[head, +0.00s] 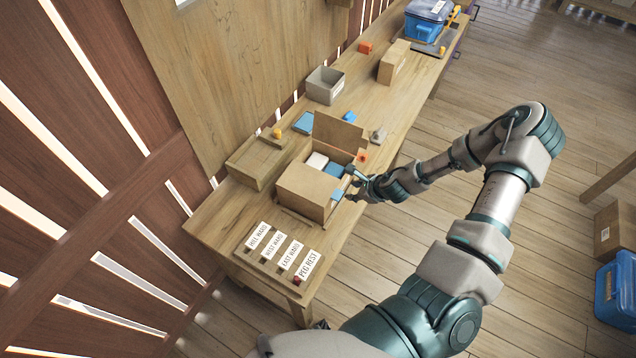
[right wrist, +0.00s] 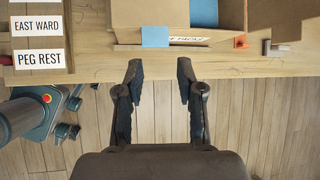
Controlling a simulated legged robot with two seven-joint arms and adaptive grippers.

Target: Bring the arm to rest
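My right arm (head: 490,215) reaches from the lower right of the head view to the bench front. My right gripper (head: 352,184) is beside the open cardboard box. In the right wrist view the right gripper (right wrist: 160,68) shows two dark fingers spread apart with nothing between them, over the floor just off the bench edge. The cardboard box (head: 303,191) has a raised flap (head: 338,131) and holds white and blue things. A blue piece (right wrist: 155,36) at the box's front lies just beyond the fingertips, apart from them. My left gripper is not seen.
The wooden bench (head: 212,212) carries ward and PEG REST labels (head: 308,265), a wooden tray (head: 254,160), a grey bin (head: 325,86), a small carton (head: 394,62) and a blue lidded bin (head: 427,20). Open floor (head: 420,240) lies in front. Another blue bin (head: 617,290) stands at right.

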